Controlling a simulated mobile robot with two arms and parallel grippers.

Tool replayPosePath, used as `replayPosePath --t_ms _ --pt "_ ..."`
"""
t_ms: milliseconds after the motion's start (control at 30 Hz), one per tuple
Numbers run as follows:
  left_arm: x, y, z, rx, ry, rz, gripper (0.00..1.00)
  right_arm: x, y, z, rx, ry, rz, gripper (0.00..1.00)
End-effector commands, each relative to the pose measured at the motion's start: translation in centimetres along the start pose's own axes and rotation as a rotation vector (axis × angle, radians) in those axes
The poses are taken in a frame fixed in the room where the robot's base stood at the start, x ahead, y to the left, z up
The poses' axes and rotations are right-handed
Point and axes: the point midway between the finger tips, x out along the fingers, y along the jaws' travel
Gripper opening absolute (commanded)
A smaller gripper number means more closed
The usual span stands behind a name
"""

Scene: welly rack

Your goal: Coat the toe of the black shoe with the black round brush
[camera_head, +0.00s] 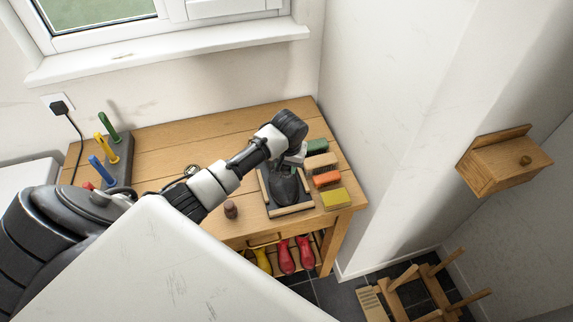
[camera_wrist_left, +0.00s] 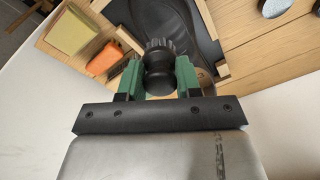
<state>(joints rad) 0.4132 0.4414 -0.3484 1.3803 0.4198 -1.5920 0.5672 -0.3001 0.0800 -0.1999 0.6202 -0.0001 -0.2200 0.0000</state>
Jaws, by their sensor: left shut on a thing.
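The black shoe (camera_head: 284,186) lies on a dark tray (camera_head: 290,212) with wooden edge strips, on the right part of the wooden table. Part of the shoe shows at the top of the left wrist view (camera_wrist_left: 168,18). The black round brush (camera_wrist_left: 159,75) is between the green fingers of my left gripper (camera_wrist_left: 159,78), which is shut on it. Its bristles point toward the shoe; I cannot tell whether they touch it. In the head view my left gripper (camera_head: 296,156) is above the far end of the shoe, and the brush is hidden. My right gripper is not in view.
Green (camera_head: 317,146), tan (camera_head: 321,161), orange (camera_head: 326,179) and yellow (camera_head: 335,197) blocks line the table's right edge. A small brown object (camera_head: 231,209) stands left of the tray. A holder (camera_head: 118,172) with coloured handles is at the left. A wall closes off the right.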

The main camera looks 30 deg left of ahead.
Motion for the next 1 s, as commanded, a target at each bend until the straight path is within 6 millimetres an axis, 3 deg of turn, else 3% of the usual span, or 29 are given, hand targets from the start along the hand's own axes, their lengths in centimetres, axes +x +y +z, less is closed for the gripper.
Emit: replayPosePath --t_ms 233,533,1000 --pt "-0.5 0.0 0.0 0.0 0.0 0.0 0.15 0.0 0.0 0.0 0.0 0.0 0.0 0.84" --pt "-2.9 0.1 0.0 0.001 0.001 0.001 0.15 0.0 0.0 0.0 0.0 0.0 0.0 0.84" --pt "-3.0 0.0 0.0 0.001 0.0 0.0 0.15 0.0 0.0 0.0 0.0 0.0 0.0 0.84"
